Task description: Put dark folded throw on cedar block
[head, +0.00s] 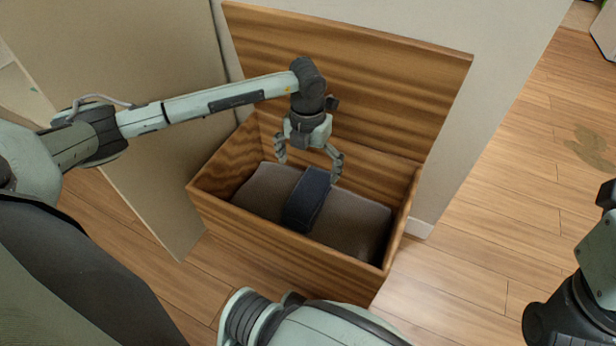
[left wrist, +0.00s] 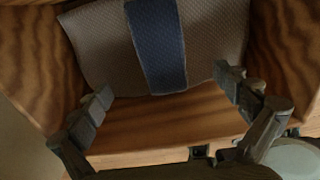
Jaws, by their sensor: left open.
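The dark navy folded throw (head: 308,200) lies as a narrow bundle across a grey-brown textile (head: 352,222) inside an open wooden chest (head: 270,235). In the left wrist view the throw (left wrist: 157,45) shows as a blue band over the textile (left wrist: 103,45). My left gripper (head: 309,168) is open and empty, pointing down above the throw. Its two fingers show apart in the left wrist view (left wrist: 166,88), with the throw's near end between them in the picture. I cannot make out a cedar block. My right gripper is out of view; part of my right arm shows at the right edge.
The chest's lid (head: 350,75) stands raised at the back, by the wall. The chest walls surround the textile closely. A tall beige panel (head: 120,110) stands left of the chest.

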